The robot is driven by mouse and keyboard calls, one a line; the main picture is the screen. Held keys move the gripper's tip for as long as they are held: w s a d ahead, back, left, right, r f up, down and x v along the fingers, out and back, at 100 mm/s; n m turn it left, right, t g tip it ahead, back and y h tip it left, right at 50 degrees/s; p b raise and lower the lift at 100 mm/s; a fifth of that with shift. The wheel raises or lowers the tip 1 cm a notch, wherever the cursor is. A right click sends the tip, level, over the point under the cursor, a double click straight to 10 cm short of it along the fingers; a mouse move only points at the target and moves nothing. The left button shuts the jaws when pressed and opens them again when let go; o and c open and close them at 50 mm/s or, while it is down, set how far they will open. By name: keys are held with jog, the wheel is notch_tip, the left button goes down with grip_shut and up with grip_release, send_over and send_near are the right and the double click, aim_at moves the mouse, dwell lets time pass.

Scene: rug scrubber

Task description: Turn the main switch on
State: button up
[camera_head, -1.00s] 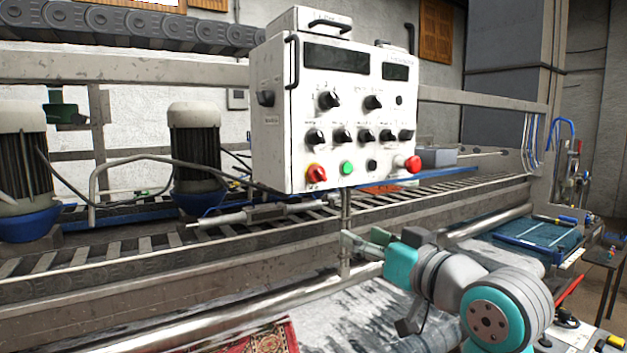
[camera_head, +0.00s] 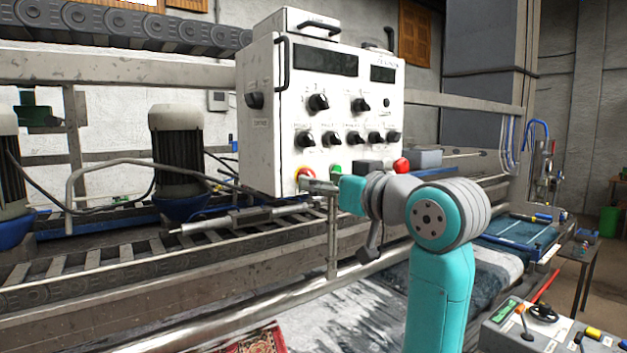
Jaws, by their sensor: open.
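The white control box (camera_head: 262,150) stands on a post in the middle of the picture. The switch's handle angle is hard to read. A green button (camera_head: 336,168) sits just right of it, partly hidden by my gripper.
Several black knobs (camera_head: 318,102) cover the panel above. A red mushroom button (camera_head: 401,165) is at its lower right, close to my arm. A grey post (camera_head: 332,240) holds the box. A conveyor frame (camera_head: 100,270) runs behind and below. A second control panel (camera_head: 545,335) is at bottom right.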

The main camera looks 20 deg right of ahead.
jog(key=shift+x, duration=1.65)
grip_shut()
jog(key=shift+m, duration=0.3)
jog(key=shift+a+m, duration=0.1)
jog(key=shift+m, duration=7.7)
